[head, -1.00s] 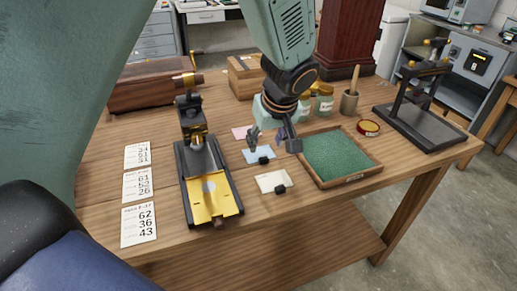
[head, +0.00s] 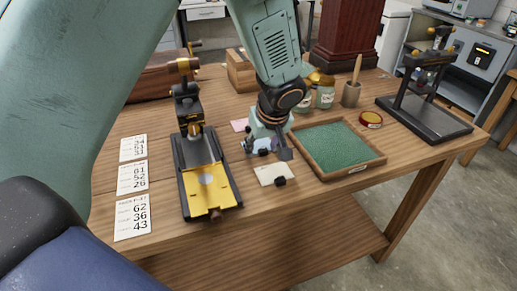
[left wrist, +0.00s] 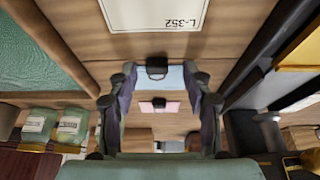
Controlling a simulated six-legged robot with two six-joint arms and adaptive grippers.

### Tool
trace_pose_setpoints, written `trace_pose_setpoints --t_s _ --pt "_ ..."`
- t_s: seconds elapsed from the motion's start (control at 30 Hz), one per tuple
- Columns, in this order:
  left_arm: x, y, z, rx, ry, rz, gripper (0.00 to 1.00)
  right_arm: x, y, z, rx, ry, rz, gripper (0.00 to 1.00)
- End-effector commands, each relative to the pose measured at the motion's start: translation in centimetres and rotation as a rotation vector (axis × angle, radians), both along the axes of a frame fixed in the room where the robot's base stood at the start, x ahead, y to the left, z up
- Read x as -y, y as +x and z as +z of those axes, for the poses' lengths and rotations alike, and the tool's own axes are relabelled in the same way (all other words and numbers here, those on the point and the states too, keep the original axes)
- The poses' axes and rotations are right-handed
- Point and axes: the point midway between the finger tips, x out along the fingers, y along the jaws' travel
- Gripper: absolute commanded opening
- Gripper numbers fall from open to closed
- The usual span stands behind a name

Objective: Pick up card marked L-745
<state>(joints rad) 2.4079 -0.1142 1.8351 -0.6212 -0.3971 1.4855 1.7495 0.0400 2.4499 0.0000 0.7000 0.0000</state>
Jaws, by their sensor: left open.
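A cream card (head: 269,174) with a dark clip lies near the table's front edge. In the left wrist view this cream card (left wrist: 185,12) reads L-352. A light blue card (head: 264,147) lies behind it, mostly hidden by my gripper in the head view. The blue card (left wrist: 175,78) shows between my fingers in the left wrist view. A pink card (head: 239,125) lies farther back. I cannot read L-745 on any card. My left gripper (head: 266,152) is open and empty, pointing down over the blue card. My right gripper is not in view.
A tray with a green lining (head: 371,157) stands close on the right, and a black and yellow stand (head: 181,187) on the left. Jars (head: 325,97) stand behind. Three number sheets (head: 132,217) lie at the far left. Bare wood lies along the front edge.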

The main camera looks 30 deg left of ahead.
Motion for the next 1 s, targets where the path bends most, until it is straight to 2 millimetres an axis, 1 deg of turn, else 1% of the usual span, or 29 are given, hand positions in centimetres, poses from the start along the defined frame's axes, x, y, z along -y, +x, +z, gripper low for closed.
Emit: trace_pose_setpoints --t_s 0.07,0.1,0.57,0.83,0.93,1.0 --pt "0.0 0.1 0.0 0.000 0.000 0.000 0.50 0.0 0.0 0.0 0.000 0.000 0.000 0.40" --pt "0.0 0.1 0.0 0.000 0.000 0.000 0.48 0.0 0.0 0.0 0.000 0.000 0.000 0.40" --pt "0.0 0.1 0.0 0.000 0.000 0.000 0.09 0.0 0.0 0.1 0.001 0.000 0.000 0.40" --pt "0.0 0.1 0.2 0.000 0.000 0.000 0.08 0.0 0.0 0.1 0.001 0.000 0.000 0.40" --pt "0.0 0.1 0.7 0.001 0.001 0.000 0.08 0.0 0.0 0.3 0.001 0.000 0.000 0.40" --pt "-0.1 0.1 1.4 0.002 0.001 0.001 0.08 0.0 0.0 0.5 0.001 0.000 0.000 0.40"
